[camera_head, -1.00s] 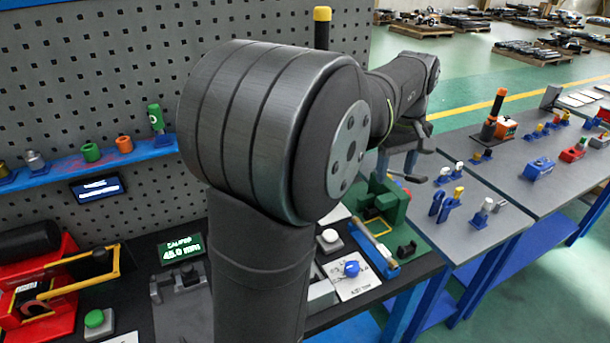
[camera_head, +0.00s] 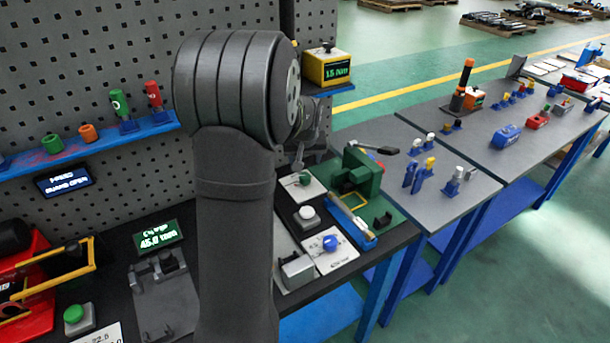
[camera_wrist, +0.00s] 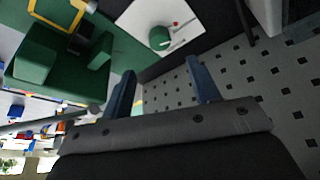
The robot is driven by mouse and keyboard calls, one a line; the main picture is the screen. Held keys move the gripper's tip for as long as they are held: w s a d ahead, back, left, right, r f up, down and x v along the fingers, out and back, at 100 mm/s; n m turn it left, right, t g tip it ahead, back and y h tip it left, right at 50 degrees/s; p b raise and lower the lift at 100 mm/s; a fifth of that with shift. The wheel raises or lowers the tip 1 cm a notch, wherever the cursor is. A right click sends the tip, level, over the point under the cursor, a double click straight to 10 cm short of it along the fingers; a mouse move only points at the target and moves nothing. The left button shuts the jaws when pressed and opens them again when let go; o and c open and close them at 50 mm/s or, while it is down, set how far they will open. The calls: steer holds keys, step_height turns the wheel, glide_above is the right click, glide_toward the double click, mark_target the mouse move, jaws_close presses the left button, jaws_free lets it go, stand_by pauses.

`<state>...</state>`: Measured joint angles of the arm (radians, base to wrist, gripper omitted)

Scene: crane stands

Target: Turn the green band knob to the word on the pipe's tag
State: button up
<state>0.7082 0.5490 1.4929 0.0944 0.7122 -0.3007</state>
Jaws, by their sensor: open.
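The green knob (camera_head: 304,179) sits on a white plate beside the green fixture in the head view. In the wrist view the knob (camera_wrist: 159,38) is on the same white plate (camera_wrist: 183,14), with a small red mark and lines at its right; any words there are too small to read. My gripper (camera_wrist: 161,84) is open and empty, its two blue-grey fingers apart, with the knob beyond the tips. In the head view my gripper (camera_head: 298,155) is partly hidden behind my arm, close to the knob. I cannot make out a pipe's tag.
The green fixture (camera_head: 360,178) stands right of the knob, with a dark lever reaching out. A white button (camera_head: 307,212) and a blue knob (camera_head: 330,243) are nearer. A yellow display box (camera_head: 328,66) sits on a shelf behind. The perforated panel (camera_head: 120,60) rises at the left.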

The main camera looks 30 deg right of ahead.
mark_target(305, 176)
steer(key=x, duration=1)
steer(key=shift+f, duration=0.1)
steer(key=shift+c, duration=0.5)
steer(key=c, duration=0.9)
steer(key=m, duration=0.2)
steer(key=m+g+h, duration=0.1)
steer(key=shift+w+a+m, duration=0.1)
steer(key=shift+a+m, duration=0.05)
steer(key=shift+m, duration=0.25)
steer(key=m+g, duration=0.1)
steer(key=m, duration=0.1)
steer(key=m+g+h, duration=0.1)
steer(key=m, duration=0.2)
steer(key=shift+w, duration=0.15)
steer(key=shift+m, duration=0.3)
